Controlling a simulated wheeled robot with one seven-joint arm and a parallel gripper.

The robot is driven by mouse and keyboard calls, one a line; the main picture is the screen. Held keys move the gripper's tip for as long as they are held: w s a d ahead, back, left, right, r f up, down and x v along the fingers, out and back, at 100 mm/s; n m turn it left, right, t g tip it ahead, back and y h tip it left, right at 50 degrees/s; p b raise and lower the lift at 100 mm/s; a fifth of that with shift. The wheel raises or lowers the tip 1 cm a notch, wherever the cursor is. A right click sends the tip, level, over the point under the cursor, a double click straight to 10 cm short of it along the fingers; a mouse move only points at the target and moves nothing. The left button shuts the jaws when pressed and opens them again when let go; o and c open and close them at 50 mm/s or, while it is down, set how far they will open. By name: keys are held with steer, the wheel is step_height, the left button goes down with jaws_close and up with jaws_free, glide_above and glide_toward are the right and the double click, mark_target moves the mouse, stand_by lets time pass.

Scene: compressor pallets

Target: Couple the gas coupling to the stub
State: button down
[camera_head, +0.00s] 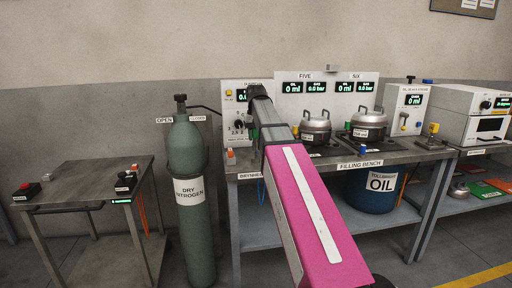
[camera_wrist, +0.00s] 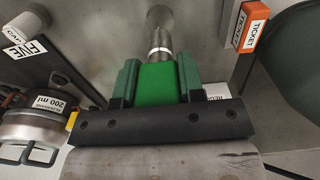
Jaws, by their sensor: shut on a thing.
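In the wrist view my gripper (camera_wrist: 157,88) has its dark green fingers shut on a bright green block (camera_wrist: 159,84), which I take to be the gas coupling. A silver, stepped metal cylinder (camera_wrist: 159,38) stands straight off the far end of the block. I cannot tell whether this is the stub or a part of the coupling, nor whether two parts are joined there. In the head view my arm reaches over the filling bench (camera_head: 400,155), and its end hides the gripper and coupling.
Two silver pots, left (camera_head: 315,128) and right (camera_head: 368,124), stand right of my arm. The wrist view shows an orange ticket block (camera_wrist: 250,24), a grey cap (camera_wrist: 28,27) and a metal vessel (camera_wrist: 35,128) close by. A nitrogen cylinder (camera_head: 187,150) stands left of the bench.

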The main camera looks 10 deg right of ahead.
steer(key=shift+r, duration=0.15)
steer(key=shift+r, duration=0.8)
